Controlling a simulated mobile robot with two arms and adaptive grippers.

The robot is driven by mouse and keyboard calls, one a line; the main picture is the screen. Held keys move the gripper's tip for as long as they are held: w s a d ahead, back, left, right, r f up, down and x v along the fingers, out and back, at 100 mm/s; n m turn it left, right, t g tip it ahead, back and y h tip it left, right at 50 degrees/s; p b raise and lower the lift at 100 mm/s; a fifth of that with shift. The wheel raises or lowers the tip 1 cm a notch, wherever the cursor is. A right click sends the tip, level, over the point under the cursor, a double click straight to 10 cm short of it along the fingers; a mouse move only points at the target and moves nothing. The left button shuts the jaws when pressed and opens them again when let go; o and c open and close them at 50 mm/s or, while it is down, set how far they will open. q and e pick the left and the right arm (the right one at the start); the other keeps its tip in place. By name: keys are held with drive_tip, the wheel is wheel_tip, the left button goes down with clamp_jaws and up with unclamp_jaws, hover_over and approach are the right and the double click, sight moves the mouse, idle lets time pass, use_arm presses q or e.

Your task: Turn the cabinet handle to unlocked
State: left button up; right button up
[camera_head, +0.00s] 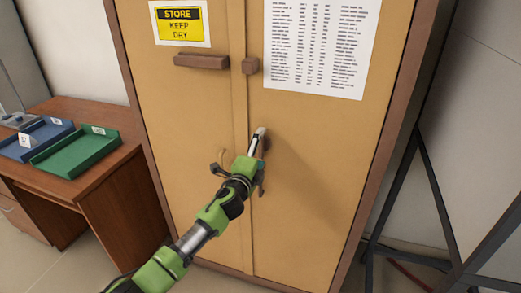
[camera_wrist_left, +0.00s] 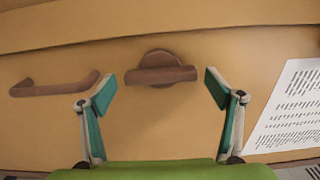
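The tan cabinet (camera_head: 310,215) has two doors with a vertical seam. The brown cabinet handle, a bar on a round base (camera_wrist_left: 160,70), is on the right door beside the seam. In the head view, only a dark part of it shows (camera_head: 266,143), behind my gripper. The bar runs along the seam. My left gripper (camera_head: 257,155) is in front of the right door. In the left wrist view, its fingers (camera_wrist_left: 160,92) are spread on either side of the bar, apart from it, with nothing between them. My right gripper is not in view.
A brown pull (camera_wrist_left: 55,86) is left of the handle in the left wrist view. Higher up are a horizontal brown bar (camera_head: 201,62) and a small block (camera_head: 250,66). A desk (camera_head: 125,165) with trays stands left. A dark metal frame (camera_head: 437,190) stands right.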

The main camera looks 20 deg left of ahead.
use_arm(q)
drive_tip(key=shift+s, duration=0.1)
drive_tip(key=s, duration=1.1)
drive_tip(key=shift+s+a, duration=0.2)
drive_tip(key=shift+s, duration=0.2)
idle(0.3)
drive_tip(key=s+a+f+n+g+y, duration=0.1)
drive_tip(key=s+a+f+n+g, duration=0.1)
drive_tip(key=f, duration=0.9)
drive_tip(key=s+a+f+n+g, duration=0.1)
drive_tip(key=s+f+n+g, duration=0.15)
drive_tip(key=f, duration=0.85)
drive_tip(key=s+a+f+n+g, duration=0.1)
drive_tip(key=s+f+n+g, duration=0.1)
drive_tip(key=s+f, duration=0.7)
drive_tip(key=s+a+f+n+g, duration=0.1)
drive_tip(key=s+f+n+g, duration=0.3)
drive_tip(key=f, duration=0.8)
drive_tip(key=s+d+f+n+g, duration=0.1)
drive_tip(key=s+f, duration=0.5)
drive_tip(key=s, duration=0.7)
drive_tip(key=s+d+f+n+g, duration=0.1)
drive_tip(key=s+f, duration=0.6)
drive_tip(key=s, duration=0.7)
drive_tip(key=s+d+f+n+g, duration=0.2)
drive_tip(key=s+f, duration=0.4)
drive_tip(key=s, duration=0.7)
drive_tip(key=shift+s+f+n+g, duration=0.2)
drive_tip(key=shift+s+n+g, duration=0.2)
drive_tip(key=shift+n+g, duration=0.65)
